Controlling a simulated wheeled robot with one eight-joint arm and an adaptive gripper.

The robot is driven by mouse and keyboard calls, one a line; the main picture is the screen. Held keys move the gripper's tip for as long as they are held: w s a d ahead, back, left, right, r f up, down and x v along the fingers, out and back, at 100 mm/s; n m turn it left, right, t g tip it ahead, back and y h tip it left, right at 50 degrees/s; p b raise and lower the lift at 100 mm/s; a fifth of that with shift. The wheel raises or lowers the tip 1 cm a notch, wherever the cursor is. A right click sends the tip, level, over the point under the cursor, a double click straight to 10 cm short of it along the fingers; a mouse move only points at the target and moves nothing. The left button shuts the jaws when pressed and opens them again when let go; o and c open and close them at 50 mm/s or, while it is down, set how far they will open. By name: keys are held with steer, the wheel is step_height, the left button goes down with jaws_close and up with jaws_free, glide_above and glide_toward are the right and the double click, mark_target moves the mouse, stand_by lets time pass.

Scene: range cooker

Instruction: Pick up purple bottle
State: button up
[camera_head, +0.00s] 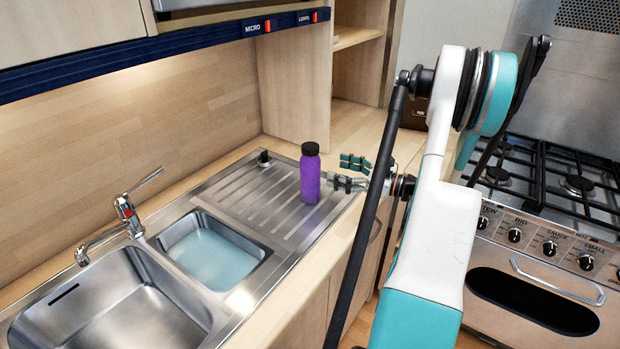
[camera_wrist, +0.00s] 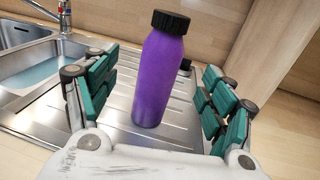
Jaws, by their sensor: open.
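The purple bottle (camera_head: 310,178) with a black cap stands upright on the ribbed metal drainboard, right of the small sink basin. My gripper (camera_head: 348,172) is just to its right in the head view, fingers pointing toward it. In the wrist view the bottle (camera_wrist: 160,75) stands in the middle, between the two teal-padded finger sets of my open gripper (camera_wrist: 155,95). I cannot tell how far between the fingers the bottle sits. Nothing is held.
The metal drainboard (camera_head: 262,195) is otherwise mostly clear, with a small dark knob (camera_head: 263,157) at its back. A tap (camera_head: 126,215) and the large sink basin (camera_head: 105,305) lie left. A gas cooker (camera_head: 555,195) stands right. A wooden cabinet (camera_head: 294,75) rises behind.

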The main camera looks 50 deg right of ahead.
mark_target(310, 161)
steer(key=b+x, duration=0.2)
steer(key=x, duration=0.8)
steer(key=shift+w+d, duration=0.1)
steer(key=shift+d, duration=0.1)
jaws_close()
